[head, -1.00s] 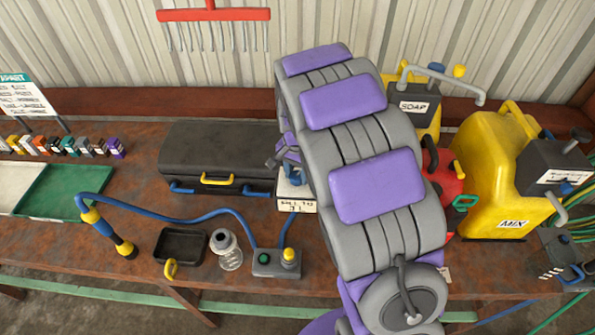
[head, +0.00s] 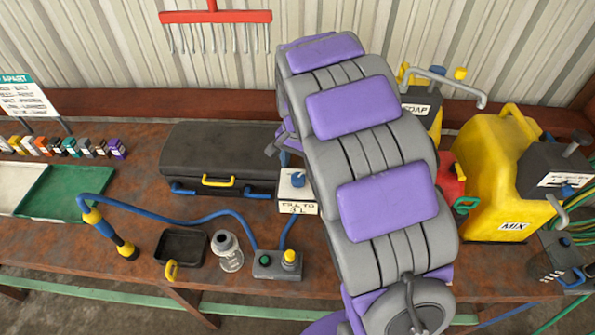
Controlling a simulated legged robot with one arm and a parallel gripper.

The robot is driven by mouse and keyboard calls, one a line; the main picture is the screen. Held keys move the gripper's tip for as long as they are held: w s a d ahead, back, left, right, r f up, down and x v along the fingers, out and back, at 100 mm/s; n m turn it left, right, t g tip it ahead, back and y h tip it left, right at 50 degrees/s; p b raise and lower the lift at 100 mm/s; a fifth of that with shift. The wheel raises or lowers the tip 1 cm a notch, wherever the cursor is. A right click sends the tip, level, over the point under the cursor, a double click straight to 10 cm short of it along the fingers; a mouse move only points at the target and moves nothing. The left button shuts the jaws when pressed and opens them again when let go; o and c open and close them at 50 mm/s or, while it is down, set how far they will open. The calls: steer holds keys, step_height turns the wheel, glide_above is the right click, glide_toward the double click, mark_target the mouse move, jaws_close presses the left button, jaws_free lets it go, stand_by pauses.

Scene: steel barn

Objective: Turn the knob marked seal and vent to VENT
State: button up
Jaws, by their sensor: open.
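No label that I can read says seal or vent. My gripper (head: 276,144) is open at the far end of my arm, just above and behind this white box, apart from the blue knob. My arm hides most of it.
The grey case (head: 220,150) lies left of the white box. A pump box (head: 277,264) with a blue hose, a jar (head: 227,252) and a black tray (head: 181,247) stand in front.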

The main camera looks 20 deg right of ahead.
mark_target(298, 176)
step_height(298, 176, up, 12)
steer(key=shift+r, duration=0.2)
stand_by(0.5)
